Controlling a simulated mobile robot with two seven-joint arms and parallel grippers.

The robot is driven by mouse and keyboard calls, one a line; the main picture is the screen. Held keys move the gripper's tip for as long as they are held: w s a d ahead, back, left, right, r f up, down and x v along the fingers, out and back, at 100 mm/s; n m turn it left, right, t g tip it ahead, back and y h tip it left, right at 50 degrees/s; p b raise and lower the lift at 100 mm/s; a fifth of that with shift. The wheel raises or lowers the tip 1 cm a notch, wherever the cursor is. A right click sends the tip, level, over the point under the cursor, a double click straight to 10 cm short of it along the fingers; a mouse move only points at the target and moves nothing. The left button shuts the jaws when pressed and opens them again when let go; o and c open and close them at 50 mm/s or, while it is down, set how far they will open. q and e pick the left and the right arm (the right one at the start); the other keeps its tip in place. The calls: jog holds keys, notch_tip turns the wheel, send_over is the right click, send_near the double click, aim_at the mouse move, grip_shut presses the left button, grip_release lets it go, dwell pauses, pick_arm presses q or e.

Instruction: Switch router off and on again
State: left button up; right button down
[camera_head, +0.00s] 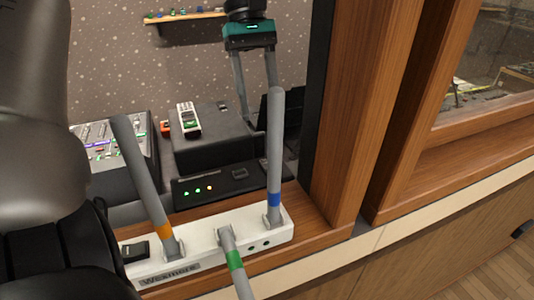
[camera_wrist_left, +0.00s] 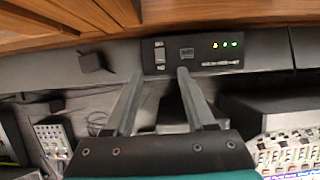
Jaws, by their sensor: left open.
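The router is a flat black box (camera_head: 222,187) behind the white power strip. Its front has a row of small lights, green and yellowish, and a small square panel. In the left wrist view the router (camera_wrist_left: 205,66) is upside down, with a pale rocker switch (camera_wrist_left: 160,51) at its left end. I cannot tell the switch's position. In the head view a grey post hides that end. My left gripper (camera_head: 260,108), teal with two grey fingers, is open and empty behind the router. In the left wrist view its fingertips (camera_wrist_left: 160,74) point at the switch end, apart from it by an unclear gap. My right gripper is out of view.
A white power strip (camera_head: 205,240) with a dark switch (camera_head: 135,251) and several grey posts banded orange, green and blue stands in front. A dark box with a handset (camera_head: 188,119) and a mixer (camera_head: 110,145) stand behind. A wooden window frame (camera_head: 355,100) is on the right.

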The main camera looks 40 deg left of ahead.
pick_arm(q)
jog(key=b+x, duration=0.1)
jog(key=x, duration=0.9)
jog(key=shift+f, duration=0.2)
grip_shut()
